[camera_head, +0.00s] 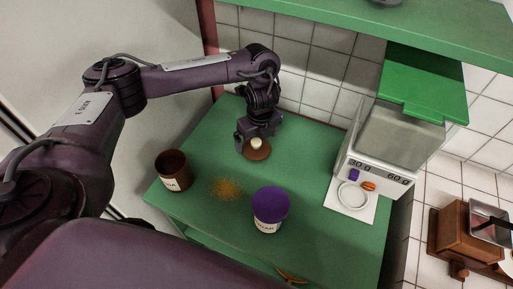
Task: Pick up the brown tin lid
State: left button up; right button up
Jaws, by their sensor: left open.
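The brown tin lid (257,153) is a round disc with a pale knob (256,143). It appears to lie on the green shelf top near the back. My left gripper (250,143) points down right at the lid, with its open fingers at the knob. Whether the fingers touch the knob cannot be told. A brown tin (173,171) with a white label stands open, without a lid, at the left. My right gripper is not in view.
A purple-lidded tin (270,209) stands in front of the lid. Brown powder (226,188) is spilled between the tins. A white dispenser (375,158) with a green top stands at the right. A green upper shelf (420,25) hangs above.

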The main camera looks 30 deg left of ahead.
aim_at(255, 149)
pick_arm(q)
notch_tip(255, 149, down, 3)
jog(key=shift+a+r+b, duration=0.15)
jog(key=shift+r+b, duration=0.05)
jog(key=shift+b, duration=0.25)
jog(key=shift+r, duration=0.1)
jog(key=c, duration=0.9)
jog(key=shift+o, duration=0.2)
